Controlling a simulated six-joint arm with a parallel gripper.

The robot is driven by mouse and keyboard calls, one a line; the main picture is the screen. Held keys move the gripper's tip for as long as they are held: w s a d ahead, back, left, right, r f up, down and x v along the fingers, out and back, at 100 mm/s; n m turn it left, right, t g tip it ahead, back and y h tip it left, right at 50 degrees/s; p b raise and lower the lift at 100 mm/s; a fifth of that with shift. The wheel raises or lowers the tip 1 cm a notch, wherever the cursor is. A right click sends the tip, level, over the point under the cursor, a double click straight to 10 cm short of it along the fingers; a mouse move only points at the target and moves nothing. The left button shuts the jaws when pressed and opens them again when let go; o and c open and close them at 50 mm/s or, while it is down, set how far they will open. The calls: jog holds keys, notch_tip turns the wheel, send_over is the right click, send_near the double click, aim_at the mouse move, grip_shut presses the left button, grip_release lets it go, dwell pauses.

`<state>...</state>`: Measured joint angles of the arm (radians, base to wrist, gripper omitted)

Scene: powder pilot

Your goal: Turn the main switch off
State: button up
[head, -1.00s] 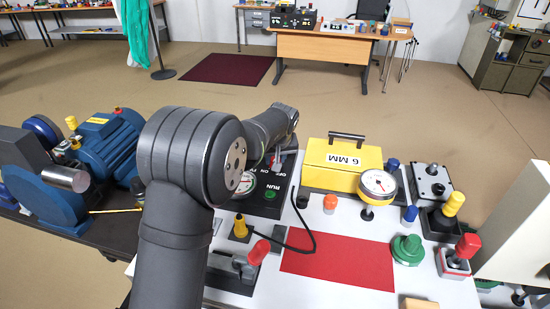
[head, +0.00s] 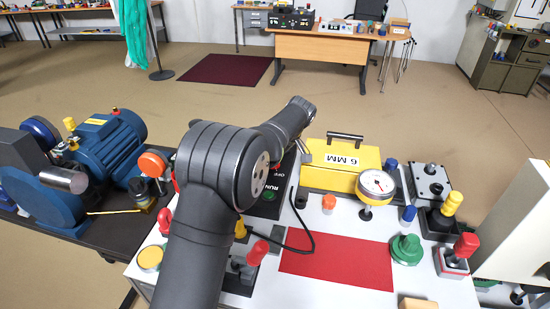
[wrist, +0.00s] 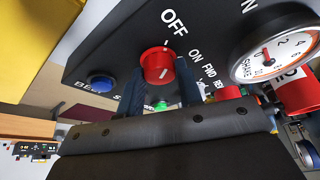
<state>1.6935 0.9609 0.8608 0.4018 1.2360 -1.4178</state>
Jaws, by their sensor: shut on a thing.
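The main switch is a red round knob (wrist: 157,64) on a black control panel (wrist: 110,45) in the wrist view, with OFF and ON printed beside it. A white mark shows on the knob, but I cannot tell clearly which label it points to. My gripper (wrist: 160,88) has one dark finger on each side of the knob and is shut on it. In the head view the panel (head: 268,209) is partly covered by my arm, and the knob is hidden.
A blue button (wrist: 102,82) and a white dial gauge (wrist: 274,54) flank the knob on the panel. A yellow 6 MM case (head: 342,165) stands right of the panel in the head view. A blue motor (head: 105,145) stands at left.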

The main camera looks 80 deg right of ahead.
jog(key=shift+n, duration=0.3)
jog(key=o, duration=1)
jog(key=shift+c, duration=0.2)
jog(key=v, duration=1.7)
jog(key=shift+d+r, duration=0.15)
jog(key=shift+r, duration=0.05)
jog(key=shift+s, duration=0.1)
jog(key=x, duration=1.7)
jog(key=shift+f, duration=0.2)
jog(key=shift+r, duration=0.1)
